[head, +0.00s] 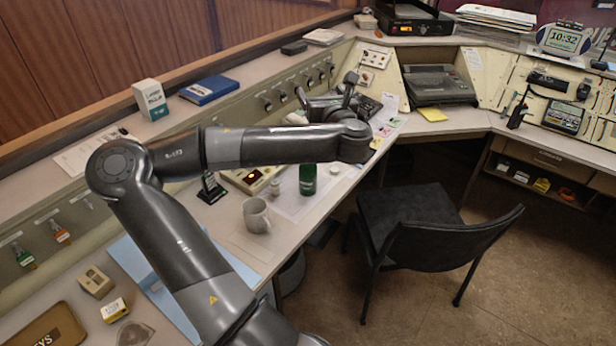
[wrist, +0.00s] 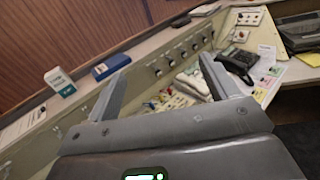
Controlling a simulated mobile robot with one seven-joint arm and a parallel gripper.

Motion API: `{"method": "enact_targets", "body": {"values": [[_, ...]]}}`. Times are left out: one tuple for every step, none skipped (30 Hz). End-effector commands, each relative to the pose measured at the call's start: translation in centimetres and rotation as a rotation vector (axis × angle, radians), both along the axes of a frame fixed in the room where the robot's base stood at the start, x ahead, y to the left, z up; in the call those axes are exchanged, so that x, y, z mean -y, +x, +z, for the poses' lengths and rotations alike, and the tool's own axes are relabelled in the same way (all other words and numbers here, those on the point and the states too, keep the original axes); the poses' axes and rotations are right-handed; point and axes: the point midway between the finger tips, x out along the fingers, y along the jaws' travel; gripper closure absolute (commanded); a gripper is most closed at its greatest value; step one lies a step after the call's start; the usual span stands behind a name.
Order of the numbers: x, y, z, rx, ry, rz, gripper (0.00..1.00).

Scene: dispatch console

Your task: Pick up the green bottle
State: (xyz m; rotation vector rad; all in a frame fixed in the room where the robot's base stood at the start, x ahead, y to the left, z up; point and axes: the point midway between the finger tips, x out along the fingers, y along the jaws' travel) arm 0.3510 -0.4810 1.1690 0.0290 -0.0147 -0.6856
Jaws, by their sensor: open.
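The green bottle (head: 307,180) stands upright on the console desk in the head view, just below my forearm, which may cover its top. A grey mug (head: 257,215) stands to its left and nearer. My gripper (head: 326,90) is beyond the bottle, over the back of the desk, pointing away from it. In the wrist view my gripper (wrist: 165,68) has its two fingers wide apart with nothing between them. The bottle cannot be made out in the wrist view.
A black chair (head: 410,225) stands on the floor right of the desk. A small black stand (head: 211,190) is left of the bottle. A telephone (wrist: 238,64) and papers lie beyond the gripper. A blue book (head: 209,90) and a white box (head: 150,99) rest on the upper ledge.

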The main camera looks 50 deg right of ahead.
Motion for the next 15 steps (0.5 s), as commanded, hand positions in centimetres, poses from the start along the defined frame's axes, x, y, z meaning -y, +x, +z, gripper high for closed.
{"method": "enact_targets", "body": {"values": [[-0.4, 0.3, 0.2, -0.028, -0.025, 0.016, 0.2], [-0.5, 0.4, -0.4, -0.034, -0.027, 0.019, 0.2], [-0.4, 0.3, -1.8, -0.03, -0.02, 0.016, 0.2], [-0.4, 0.3, -2.5, -0.029, -0.02, 0.016, 0.2], [-0.4, 0.2, -3.3, -0.029, -0.02, 0.015, 0.2], [-0.4, 0.3, -4.3, -0.028, -0.02, 0.015, 0.2], [-0.4, 0.3, -5.1, -0.028, -0.019, 0.015, 0.2], [-0.4, 0.2, -5.9, -0.028, -0.02, 0.015, 0.2], [-0.4, 0.2, -7.0, -0.028, -0.02, 0.015, 0.2], [-0.3, 0.2, -7.8, -0.027, -0.018, 0.015, 0.2], [-0.3, 0.2, -8.6, -0.026, -0.019, 0.014, 0.2], [-0.3, 0.2, -9.8, -0.028, -0.019, 0.014, 0.2], [-0.3, 0.2, -10.7, -0.027, -0.018, 0.015, 0.2], [-0.4, 0.2, -11.6, -0.026, -0.018, 0.015, 0.2], [-0.3, 0.2, -13.0, -0.027, -0.018, 0.014, 0.2]]}}
